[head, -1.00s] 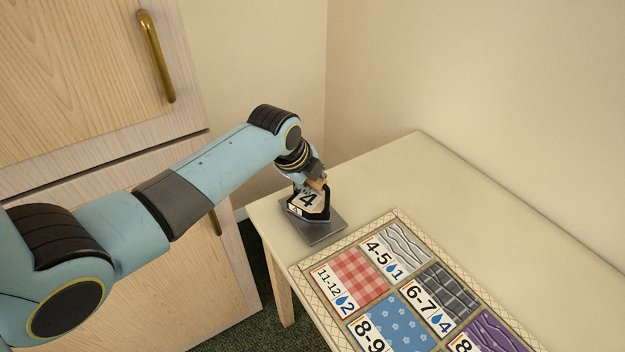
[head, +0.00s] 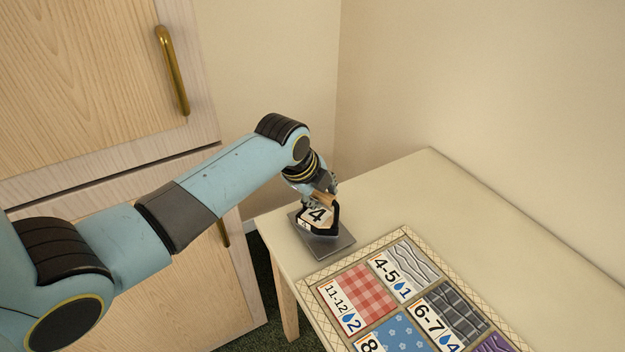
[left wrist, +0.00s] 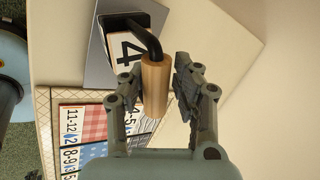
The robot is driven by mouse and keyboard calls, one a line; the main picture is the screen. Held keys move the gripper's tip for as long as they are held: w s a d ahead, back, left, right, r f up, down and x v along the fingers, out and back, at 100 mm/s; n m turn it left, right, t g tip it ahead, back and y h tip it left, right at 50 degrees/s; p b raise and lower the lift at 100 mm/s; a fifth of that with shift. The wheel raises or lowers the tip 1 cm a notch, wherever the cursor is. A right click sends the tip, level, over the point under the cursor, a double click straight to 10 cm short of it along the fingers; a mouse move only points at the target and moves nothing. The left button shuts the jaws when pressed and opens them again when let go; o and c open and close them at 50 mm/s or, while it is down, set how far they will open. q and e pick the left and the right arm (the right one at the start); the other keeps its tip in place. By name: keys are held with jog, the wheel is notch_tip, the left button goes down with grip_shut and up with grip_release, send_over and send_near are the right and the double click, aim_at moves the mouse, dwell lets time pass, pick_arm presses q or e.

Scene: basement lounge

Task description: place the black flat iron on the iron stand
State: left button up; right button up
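The black flat iron (head: 305,225) has a wooden handle (left wrist: 155,97) on a curved black arm and a card marked 4 on top. It appears to rest upright on the grey metal plate of the iron stand (head: 340,246), at the table's near left corner. The plate also shows in the left wrist view (left wrist: 97,68). My left gripper (head: 325,192) is around the handle. In the left wrist view its fingers (left wrist: 160,70) stand on both sides of the handle, with a narrow gap on the right. My right gripper is not in view.
A patterned board (head: 401,236) with cloth squares and number cards lies on the table (head: 470,215) beside the stand. A wooden cabinet (head: 90,90) stands at the left. Walls close off the back. The table's far part is clear.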

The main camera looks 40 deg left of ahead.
pick_arm(q)
jog(key=v, duration=1)
jog(key=shift+s+r+p, duration=0.15)
jog(key=shift+r+p, duration=0.05)
jog(key=shift+p, duration=0.2)
